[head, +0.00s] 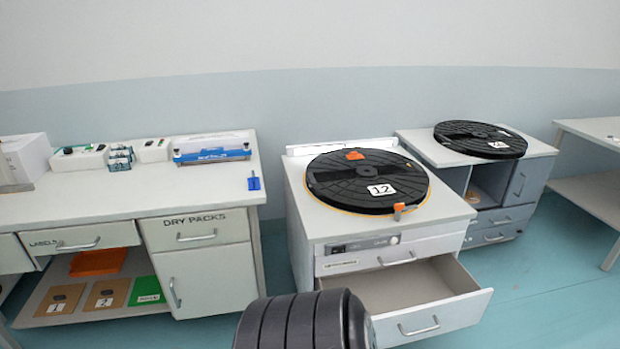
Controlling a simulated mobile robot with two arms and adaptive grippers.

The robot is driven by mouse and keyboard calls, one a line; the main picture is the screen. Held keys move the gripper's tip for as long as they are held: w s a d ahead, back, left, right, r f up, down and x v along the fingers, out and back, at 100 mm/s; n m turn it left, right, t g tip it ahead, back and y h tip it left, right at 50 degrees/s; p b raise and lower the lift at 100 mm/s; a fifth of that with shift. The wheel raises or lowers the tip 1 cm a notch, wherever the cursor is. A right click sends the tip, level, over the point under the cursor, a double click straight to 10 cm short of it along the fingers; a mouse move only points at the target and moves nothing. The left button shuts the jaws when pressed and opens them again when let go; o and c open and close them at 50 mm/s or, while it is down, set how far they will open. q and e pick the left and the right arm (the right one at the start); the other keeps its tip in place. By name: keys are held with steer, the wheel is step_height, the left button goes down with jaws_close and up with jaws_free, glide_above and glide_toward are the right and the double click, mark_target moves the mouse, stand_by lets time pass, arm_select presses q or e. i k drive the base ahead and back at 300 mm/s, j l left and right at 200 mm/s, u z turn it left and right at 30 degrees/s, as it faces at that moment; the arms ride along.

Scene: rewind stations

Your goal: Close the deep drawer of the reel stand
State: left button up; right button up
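The reel stand (303,215) is a white cabinet in the middle of the head view, with a large black reel labelled 12 (335,180) on its top. Its deep drawer (460,312) is the lower one and is pulled well out toward me. The drawer's inside looks empty where I can see it. A bar handle (419,327) is on its front. The left end of the drawer front is hidden by a dark ribbed rounded part at the bottom of the view. The shallow drawer above (345,266) looks shut. Neither of my grippers shows.
A bench (85,207) with drawers marked LABELS and DRY PACKS stands on the left. A grey cabinet (545,150) with another black reel (480,138) stands behind on the right. A table (595,128) is at the far right. Floor (545,300) right of the drawer is clear.

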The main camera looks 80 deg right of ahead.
mark_target(425, 297)
steer(key=z, duration=3.65)
